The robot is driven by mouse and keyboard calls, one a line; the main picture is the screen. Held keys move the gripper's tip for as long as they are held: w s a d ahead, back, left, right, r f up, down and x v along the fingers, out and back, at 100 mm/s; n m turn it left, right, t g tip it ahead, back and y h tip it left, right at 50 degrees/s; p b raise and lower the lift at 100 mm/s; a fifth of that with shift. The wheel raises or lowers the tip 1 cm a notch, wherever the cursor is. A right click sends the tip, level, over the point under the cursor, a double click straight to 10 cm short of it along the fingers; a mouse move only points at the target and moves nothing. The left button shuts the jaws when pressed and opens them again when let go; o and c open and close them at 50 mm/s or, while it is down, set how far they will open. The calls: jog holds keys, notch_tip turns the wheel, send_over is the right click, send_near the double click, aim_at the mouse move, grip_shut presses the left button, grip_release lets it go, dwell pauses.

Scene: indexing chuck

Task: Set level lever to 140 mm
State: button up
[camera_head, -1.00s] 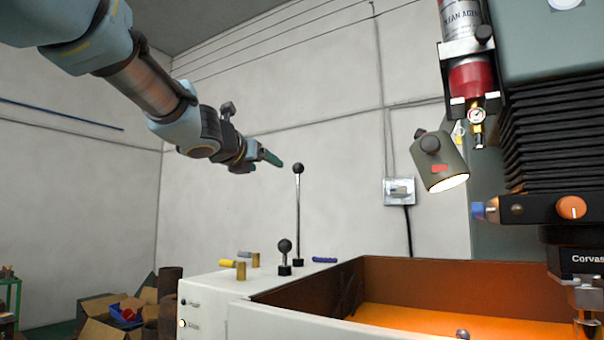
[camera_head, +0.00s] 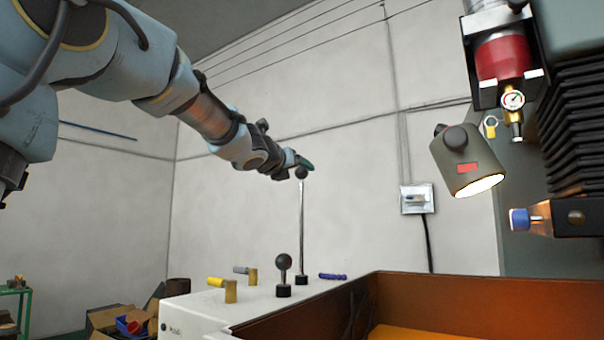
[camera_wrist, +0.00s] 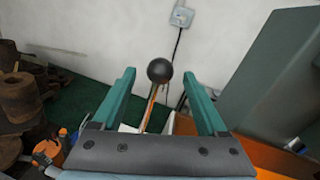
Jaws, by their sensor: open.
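Two upright levers with black ball knobs stand on the white machine housing (camera_head: 205,312) in the head view. The tall lever (camera_head: 301,230) has a thin metal rod, and its knob (camera_head: 302,173) is right at my gripper (camera_head: 304,165). The short lever (camera_head: 284,272) stands in front of it. Which one is the level lever, and any scale, I cannot read. In the wrist view, my gripper (camera_wrist: 158,92) is open. The tall lever's black ball (camera_wrist: 160,70) shows between and slightly beyond its green fingers, with no visible contact.
Yellow (camera_head: 217,283) and grey (camera_head: 243,269) handles and a blue grip (camera_head: 332,276) are on the housing near the levers. An orange-lit open tray (camera_head: 460,290) lies at right, below a hanging lamp (camera_head: 465,163). Cardboard boxes (camera_head: 105,318) stand at lower left.

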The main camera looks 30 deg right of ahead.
aim_at(299, 171)
jog(key=shift+x, duration=1.95)
jog(key=shift+c, duration=0.3)
grip_shut()
